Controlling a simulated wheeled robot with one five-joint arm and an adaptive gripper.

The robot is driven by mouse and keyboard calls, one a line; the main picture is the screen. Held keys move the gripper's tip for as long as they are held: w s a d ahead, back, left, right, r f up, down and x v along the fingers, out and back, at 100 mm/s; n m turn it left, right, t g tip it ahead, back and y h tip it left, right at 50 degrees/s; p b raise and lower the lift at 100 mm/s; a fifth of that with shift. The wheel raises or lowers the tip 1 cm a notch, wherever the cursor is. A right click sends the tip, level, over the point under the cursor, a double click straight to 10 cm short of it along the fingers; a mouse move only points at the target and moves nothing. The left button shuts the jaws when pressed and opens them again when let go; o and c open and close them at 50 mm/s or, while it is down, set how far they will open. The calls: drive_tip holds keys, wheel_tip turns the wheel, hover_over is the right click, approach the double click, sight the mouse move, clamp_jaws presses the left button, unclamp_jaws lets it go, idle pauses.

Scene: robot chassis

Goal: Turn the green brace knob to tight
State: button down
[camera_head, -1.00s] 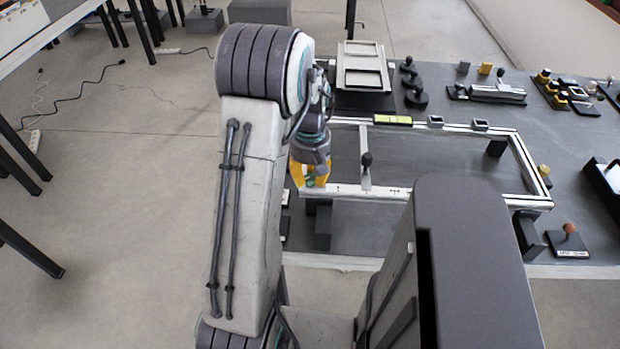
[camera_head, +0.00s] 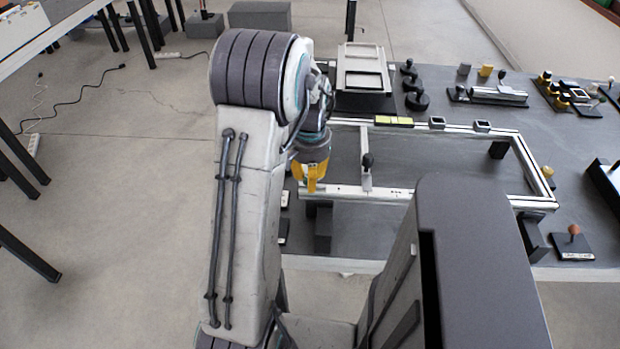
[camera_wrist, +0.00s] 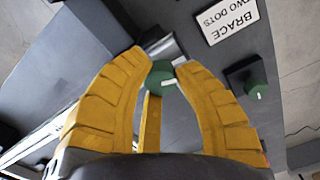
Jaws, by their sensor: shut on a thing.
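In the wrist view, a round green knob (camera_wrist: 160,76) with a white mark sits between the yellow fingertips of my gripper (camera_wrist: 163,66). The gripper is shut on this knob. In the head view, my gripper (camera_head: 312,180) is at the near left corner of the white frame (camera_head: 345,190), and the knob is hidden there. A white label (camera_wrist: 228,20) reading "BRACE TWO DOTS" lies beyond the fingers. A second green knob (camera_wrist: 247,78) with a white mark stands on a dark block just right of the right finger.
The dark bench (camera_head: 420,152) carries the frame. A black-knobbed lever (camera_head: 366,162) stands close to the right of my gripper. A brown-knobbed lever (camera_head: 573,232) is at the near right.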

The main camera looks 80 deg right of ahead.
drive_tip(key=m, duration=0.4)
drive_tip(key=shift+a+f, duration=0.1)
drive_tip(key=shift+f, duration=0.05)
drive_tip(key=shift+m+b, duration=0.35)
drive_tip(key=shift+m, duration=1.75)
drive_tip(key=c, duration=0.9)
unclamp_jaws()
drive_tip(key=shift+r, duration=0.2)
wheel_tip(320, 180, up, 12)
drive_tip(key=shift+f, duration=0.1)
